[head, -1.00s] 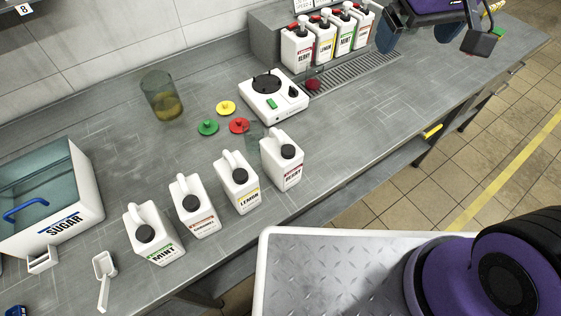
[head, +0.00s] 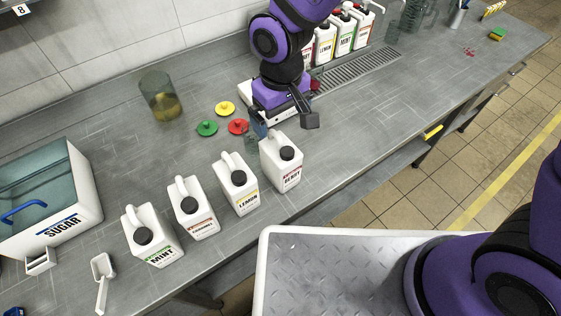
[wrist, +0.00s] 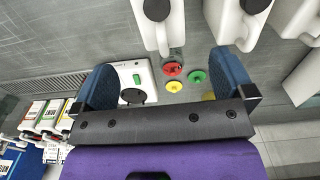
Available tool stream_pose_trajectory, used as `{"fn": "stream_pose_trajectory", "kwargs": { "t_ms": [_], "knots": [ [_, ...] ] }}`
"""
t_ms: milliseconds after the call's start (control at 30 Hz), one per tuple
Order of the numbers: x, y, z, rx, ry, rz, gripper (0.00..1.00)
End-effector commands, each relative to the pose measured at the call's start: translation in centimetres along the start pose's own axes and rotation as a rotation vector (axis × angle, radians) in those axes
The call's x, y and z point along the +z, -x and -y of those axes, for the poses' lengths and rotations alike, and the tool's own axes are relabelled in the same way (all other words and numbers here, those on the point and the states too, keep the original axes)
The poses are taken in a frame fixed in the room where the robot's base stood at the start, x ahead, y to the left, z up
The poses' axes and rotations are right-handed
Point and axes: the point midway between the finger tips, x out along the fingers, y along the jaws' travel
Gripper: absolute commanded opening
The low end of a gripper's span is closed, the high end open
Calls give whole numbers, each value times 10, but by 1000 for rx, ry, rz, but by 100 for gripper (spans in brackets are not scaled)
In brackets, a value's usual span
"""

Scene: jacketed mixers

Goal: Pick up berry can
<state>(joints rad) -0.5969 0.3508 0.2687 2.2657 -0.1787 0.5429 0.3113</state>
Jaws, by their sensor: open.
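The berry can (head: 283,164) is a white jug with a black cap and a red-banded BERRY label. It stands upright on the grey counter, rightmost in the front row of cans. My gripper (head: 284,128) is just behind and above it, jaws apart. In the wrist view my gripper (wrist: 168,82) has its two blue fingers spread wide with nothing held between them. A white can with a black cap, likely the berry can (wrist: 158,32), shows beyond the fingers at the top middle of the wrist view. Its label is hidden there.
The lemon can (head: 237,185), caramel can (head: 194,210) and mint can (head: 152,237) stand to the left. Green (head: 207,128), yellow (head: 225,108) and red (head: 237,126) lids lie behind. My arm partly hides the hot plate and the rear pump bottles (head: 344,33). A sugar bin (head: 85,205) is at left.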

Motion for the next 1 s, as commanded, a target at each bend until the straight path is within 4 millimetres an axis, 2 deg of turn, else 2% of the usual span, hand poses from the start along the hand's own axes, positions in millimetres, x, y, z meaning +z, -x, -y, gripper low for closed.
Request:
{"fn": "stream_pose_trajectory", "kwargs": {
  "t_ms": [300, 567, 800, 1000],
  "knots": [
    [1, -44, 1, 0, 2, 5, 100],
    [0, -61, 1, -1, 2, 3, 100],
    [-1, -92, 1, 0, 3, 4, 100],
    [-1, -106, 1, 0, 1, 2, 100]
  ]
}}
